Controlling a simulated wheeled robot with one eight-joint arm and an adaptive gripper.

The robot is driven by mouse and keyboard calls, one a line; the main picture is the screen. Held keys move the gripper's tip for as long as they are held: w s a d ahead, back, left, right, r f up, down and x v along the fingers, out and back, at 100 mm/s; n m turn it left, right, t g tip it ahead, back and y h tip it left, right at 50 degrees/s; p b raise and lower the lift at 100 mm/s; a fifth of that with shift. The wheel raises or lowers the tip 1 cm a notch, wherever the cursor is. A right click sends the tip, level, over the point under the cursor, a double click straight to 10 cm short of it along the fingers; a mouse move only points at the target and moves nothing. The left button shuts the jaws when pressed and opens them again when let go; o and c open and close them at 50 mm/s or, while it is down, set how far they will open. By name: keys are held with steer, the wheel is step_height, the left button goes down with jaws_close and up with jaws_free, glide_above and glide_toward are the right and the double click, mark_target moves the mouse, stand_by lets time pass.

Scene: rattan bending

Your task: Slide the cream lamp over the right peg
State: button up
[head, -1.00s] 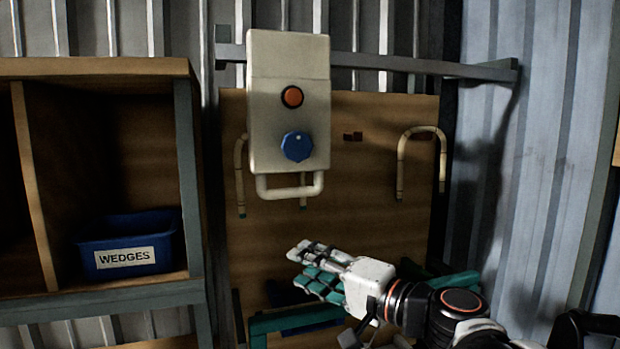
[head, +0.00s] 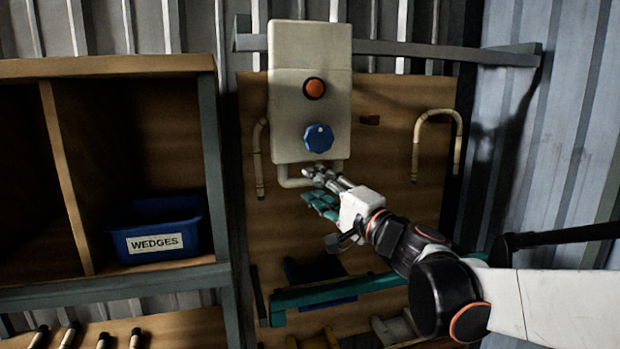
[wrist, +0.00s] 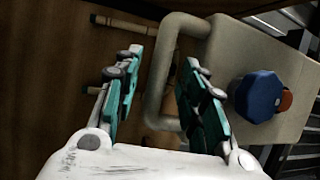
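I see no clear lamp. A cream box (head: 310,90) with an orange button (head: 314,88), a blue knob (head: 318,138) and a cream handle (head: 290,182) hangs at a grey rail in the head view. My gripper (head: 316,184) is at the handle, partly covering it. In the wrist view my gripper (wrist: 163,62) is open, its teal-padded fingers to either side of the handle's bar (wrist: 157,82). I cannot tell whether the bar is fully between them. A small dark red block (head: 370,120), possibly a peg, is on the board right of the box.
A bent cane (head: 417,140) hangs on the wooden board (head: 385,195) at right; another shows left of the box. The grey rail (head: 430,49) crosses above. A teal bar (head: 345,290) runs below my gripper. Wooden shelves with a blue WEDGES bin (head: 155,243) stand left.

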mark_target(313, 183)
steer(key=shift+x, duration=1.6)
jaws_close()
steer(key=w+d+b, duration=0.1)
steer(key=w+d, duration=0.3)
steer(key=d, duration=1.1)
steer(key=w+d+b, duration=0.1)
steer(key=w+d, duration=0.3)
steer(key=d, duration=1.1)
steer(key=w+d+b, duration=0.2)
steer(key=w+d, duration=0.3)
steer(key=d, duration=1.1)
jaws_free()
steer(key=shift+w, duration=0.1)
